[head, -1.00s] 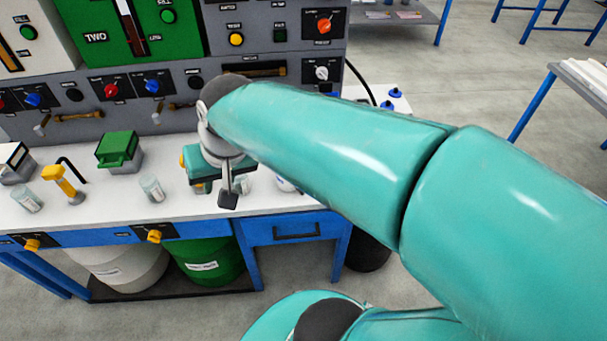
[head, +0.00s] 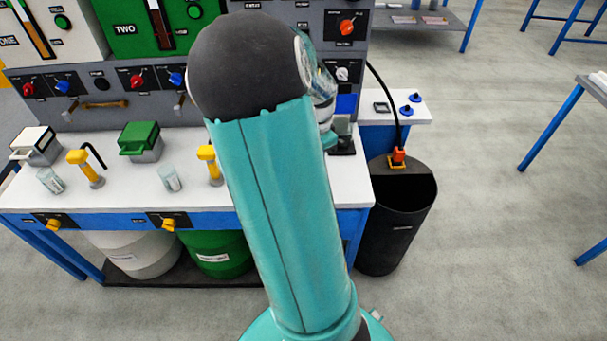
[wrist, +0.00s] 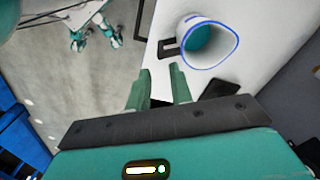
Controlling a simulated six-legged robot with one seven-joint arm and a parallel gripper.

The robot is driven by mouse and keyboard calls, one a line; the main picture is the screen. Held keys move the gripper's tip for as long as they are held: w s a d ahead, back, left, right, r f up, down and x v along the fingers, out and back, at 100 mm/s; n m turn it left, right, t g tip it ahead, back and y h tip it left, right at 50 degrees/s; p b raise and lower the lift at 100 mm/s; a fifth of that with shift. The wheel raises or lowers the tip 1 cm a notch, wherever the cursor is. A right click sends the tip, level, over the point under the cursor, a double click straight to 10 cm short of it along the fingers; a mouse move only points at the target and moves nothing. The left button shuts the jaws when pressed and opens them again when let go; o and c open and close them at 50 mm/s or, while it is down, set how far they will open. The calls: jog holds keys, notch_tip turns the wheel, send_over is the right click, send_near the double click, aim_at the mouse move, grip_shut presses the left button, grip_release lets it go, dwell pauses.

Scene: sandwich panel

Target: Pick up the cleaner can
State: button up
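I cannot make out a thing that is clearly the cleaner can in either view; my arm hides part of the bench in the head view. In the wrist view a white, blue-rimmed cup-like vessel (wrist: 226,57) with a dark handle stands on the white surface, beyond my fingertips and to their right. I cannot tell whether it is the can. My gripper (wrist: 160,78) is open, with nothing visible between its two teal fingers and the vessel apart from them. In the head view my gripper is mostly hidden behind my forearm, over the right end of the bench.
The white bench (head: 120,197) carries a green box (head: 139,138), a white box (head: 35,144), glass jars (head: 171,179) and yellow-topped fittings (head: 85,168). The control panel (head: 110,120) rises behind. A black bin (head: 395,225) stands at the right, with open floor beyond.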

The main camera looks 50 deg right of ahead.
notch_tip(320, 180, down, 7)
jog(key=shift+w+r, duration=0.1)
notch_tip(320, 180, down, 5)
jog(key=shift+f, duration=0.15)
grip_shut()
